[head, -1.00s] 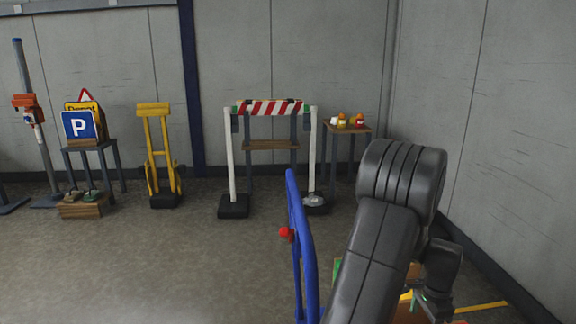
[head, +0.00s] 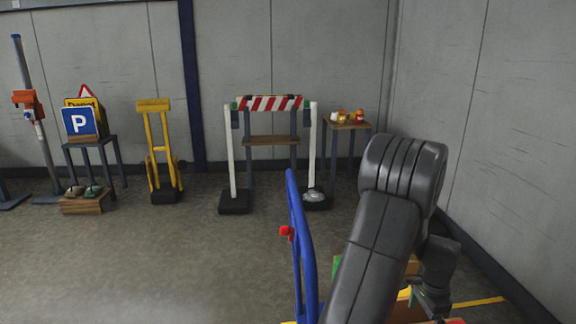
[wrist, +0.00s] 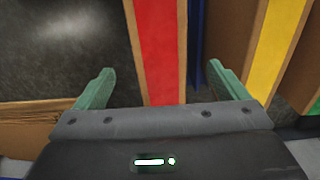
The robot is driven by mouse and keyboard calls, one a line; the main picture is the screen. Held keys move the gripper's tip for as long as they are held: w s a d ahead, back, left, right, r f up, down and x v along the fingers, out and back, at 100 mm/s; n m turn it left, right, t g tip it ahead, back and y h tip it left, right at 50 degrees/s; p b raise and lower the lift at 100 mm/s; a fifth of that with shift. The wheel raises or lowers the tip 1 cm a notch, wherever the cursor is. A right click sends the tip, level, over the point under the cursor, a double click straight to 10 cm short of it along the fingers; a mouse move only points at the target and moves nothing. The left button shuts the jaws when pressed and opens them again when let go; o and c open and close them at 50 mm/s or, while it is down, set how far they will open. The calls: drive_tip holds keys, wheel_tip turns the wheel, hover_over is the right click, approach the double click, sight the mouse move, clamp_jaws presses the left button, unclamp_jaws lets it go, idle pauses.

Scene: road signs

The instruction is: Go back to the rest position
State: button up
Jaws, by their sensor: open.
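In the wrist view my gripper (wrist: 160,90) is open, its two green fingers spread apart. Nothing is between the fingertips. Below and beyond it is a red strip (wrist: 160,45) with wooden sides. In the head view my dark arm is folded at the right, over the blue-framed cart (head: 304,255).
A red-white striped barrier (head: 270,103) on white posts stands at the back wall. A small table (head: 347,126) with lamps is right of it.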

drive_tip(key=shift+r+p, duration=1.95)
drive_tip(key=shift+r, duration=1)
